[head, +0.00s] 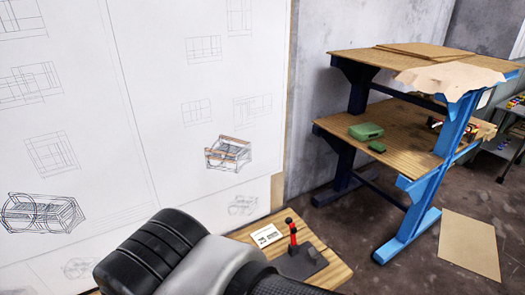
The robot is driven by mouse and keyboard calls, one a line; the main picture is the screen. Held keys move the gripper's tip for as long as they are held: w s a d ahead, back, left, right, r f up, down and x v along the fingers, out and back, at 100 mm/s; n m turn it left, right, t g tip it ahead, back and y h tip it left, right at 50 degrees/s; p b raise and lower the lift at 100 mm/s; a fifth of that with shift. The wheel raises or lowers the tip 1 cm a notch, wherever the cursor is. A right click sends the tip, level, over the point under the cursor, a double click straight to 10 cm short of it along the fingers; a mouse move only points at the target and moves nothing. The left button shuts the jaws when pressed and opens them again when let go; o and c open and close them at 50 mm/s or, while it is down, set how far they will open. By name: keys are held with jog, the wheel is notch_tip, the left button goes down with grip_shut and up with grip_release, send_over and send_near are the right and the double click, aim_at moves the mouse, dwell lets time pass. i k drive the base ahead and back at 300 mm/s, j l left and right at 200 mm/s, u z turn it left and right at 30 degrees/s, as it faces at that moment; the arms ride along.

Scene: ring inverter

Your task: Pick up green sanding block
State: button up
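A small dark green block (377,147), which looks like the sanding block, lies on the lower shelf (345,124) of a blue-framed workbench in the head view. A larger green case (366,131) sits just behind it, a little to the left. Both are small in the picture. A part of my arm fills the lower left of the view, well apart from the shelf. My gripper's fingers do not show.
Blue legs (408,225) and a hanging brown sheet (452,79) stand to the shelf's right. A small wooden table (328,258) holds a red-and-black joystick (292,236) and a white card (266,235). A flat brown board (470,247) lies on the floor.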

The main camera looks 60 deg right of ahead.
aim_at(376, 147)
jog(key=z, duration=3.05)
jog(key=i+l+z, duration=0.25)
jog(key=i+l, duration=0.4)
jog(key=i+l+z, duration=0.2)
jog(key=i+l, duration=0.4)
jog(key=i+j+z, duration=0.3)
jog(key=j, duration=0.35)
jog(key=i+j+z, duration=0.15)
jog(key=i+j, duration=0.15)
jog(key=i+j+z, duration=0.15)
jog(key=j, duration=0.3)
jog(key=i+j+z, duration=0.15)
jog(key=j, duration=0.25)
jog(key=i+j+z, duration=0.15)
jog(key=j, duration=0.25)
